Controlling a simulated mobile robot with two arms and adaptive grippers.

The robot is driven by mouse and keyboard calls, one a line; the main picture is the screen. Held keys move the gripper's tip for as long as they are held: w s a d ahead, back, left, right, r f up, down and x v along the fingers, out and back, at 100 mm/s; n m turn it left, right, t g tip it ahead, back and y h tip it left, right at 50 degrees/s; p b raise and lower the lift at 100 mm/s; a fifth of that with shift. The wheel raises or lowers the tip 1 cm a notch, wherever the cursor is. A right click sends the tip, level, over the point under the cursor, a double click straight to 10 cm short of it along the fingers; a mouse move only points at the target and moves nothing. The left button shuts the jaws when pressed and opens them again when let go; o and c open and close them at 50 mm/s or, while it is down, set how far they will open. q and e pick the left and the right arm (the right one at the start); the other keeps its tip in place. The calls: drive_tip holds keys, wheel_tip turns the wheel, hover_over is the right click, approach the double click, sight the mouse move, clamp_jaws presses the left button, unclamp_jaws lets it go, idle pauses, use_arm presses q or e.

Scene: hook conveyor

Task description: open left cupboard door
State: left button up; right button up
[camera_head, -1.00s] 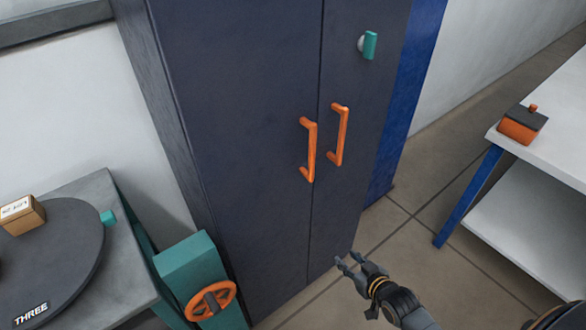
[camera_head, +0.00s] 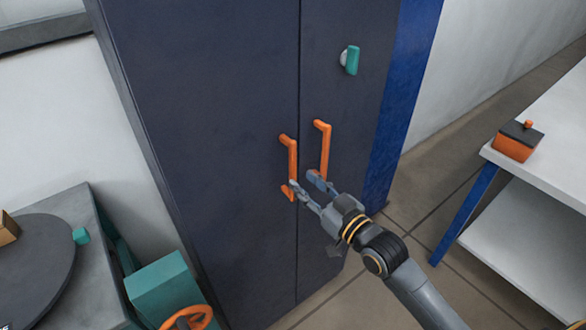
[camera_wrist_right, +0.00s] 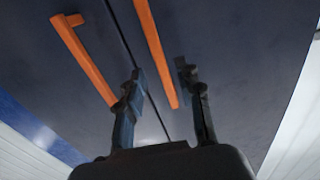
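The dark cupboard has two shut doors with a thin seam between them. The left door (camera_head: 215,150) is the wider one in view and bears an orange vertical handle (camera_head: 291,160). That left handle also shows in the right wrist view (camera_wrist_right: 154,45), where it runs between the two fingers. My right gripper (camera_head: 307,184) is open at the handles' lower ends, one finger overlapping the left handle's foot in the head view. I cannot tell whether it touches. It also shows in the wrist view (camera_wrist_right: 162,82). My left gripper is out of view.
The right door's orange handle (camera_head: 323,145) is close beside, and a teal knob (camera_head: 351,60) sits above it. A teal box (camera_head: 165,285) with an orange wheel (camera_head: 188,318) stands front left. A white table (camera_head: 545,150) stands right.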

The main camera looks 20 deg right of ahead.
sight(294, 174)
drive_tip(key=x, duration=0.5)
drive_tip(key=shift+w+a+p, duration=0.1)
drive_tip(key=shift+w+p, duration=0.1)
drive_tip(key=shift+p, duration=0.1)
clamp_jaws()
